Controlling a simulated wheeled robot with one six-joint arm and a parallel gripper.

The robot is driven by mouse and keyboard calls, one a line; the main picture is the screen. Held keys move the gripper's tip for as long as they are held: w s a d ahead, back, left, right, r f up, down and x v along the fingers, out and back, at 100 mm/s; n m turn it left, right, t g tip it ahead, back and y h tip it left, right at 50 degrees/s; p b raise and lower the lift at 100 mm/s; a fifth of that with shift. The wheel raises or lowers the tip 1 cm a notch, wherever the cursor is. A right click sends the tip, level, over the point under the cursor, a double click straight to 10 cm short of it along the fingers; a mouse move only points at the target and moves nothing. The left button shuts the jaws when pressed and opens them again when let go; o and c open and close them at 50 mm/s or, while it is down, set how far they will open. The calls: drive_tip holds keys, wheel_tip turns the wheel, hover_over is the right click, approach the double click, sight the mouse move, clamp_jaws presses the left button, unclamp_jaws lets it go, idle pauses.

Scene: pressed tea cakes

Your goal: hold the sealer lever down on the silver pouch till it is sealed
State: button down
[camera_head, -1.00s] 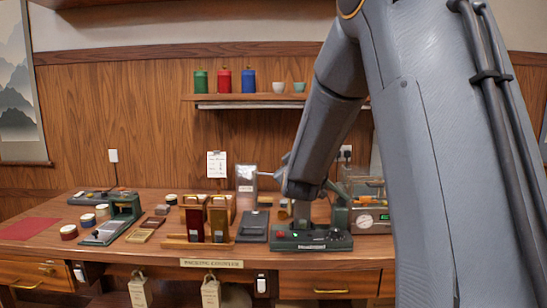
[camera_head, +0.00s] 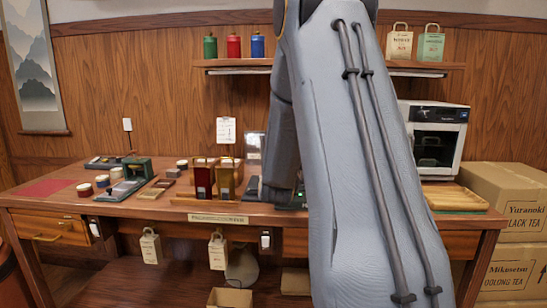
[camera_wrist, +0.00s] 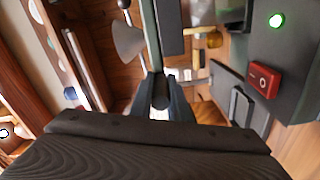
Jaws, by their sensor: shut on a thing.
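In the wrist view my gripper (camera_wrist: 160,105) is shut on the dark, rounded end of the sealer lever (camera_wrist: 160,90). The lever's green bar runs up the picture from there. The sealer body (camera_wrist: 290,60) is at the upper right, with a lit green lamp (camera_wrist: 276,20) and a red switch (camera_wrist: 264,81). In the head view my arm hides my gripper and nearly all of the sealer. A grey, upright pouch-like item (camera_head: 253,145) shows partly beside my arm; I cannot tell whether it is the silver pouch. No pouch is clear at the sealer's jaws.
The packing counter (camera_head: 150,212) holds red and gold tins (camera_head: 203,178) and a green device (camera_head: 136,168) to the left. A wooden tray (camera_head: 455,198) and a white oven-like box (camera_head: 436,135) stand at right. Cartons (camera_head: 510,210) stack beyond the counter's right end.

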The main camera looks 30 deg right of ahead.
drive_tip(key=shift+s+d+f, duration=0.1)
drive_tip(key=shift+s+f, duration=0.05)
drive_tip(key=shift+f, duration=0.25)
drive_tip(key=c, duration=1.7)
unclamp_jaws()
drive_tip(key=shift+b+v, duration=0.5)
drive_tip(key=shift+v, duration=3.4)
drive_tip(key=shift+r, duration=0.1)
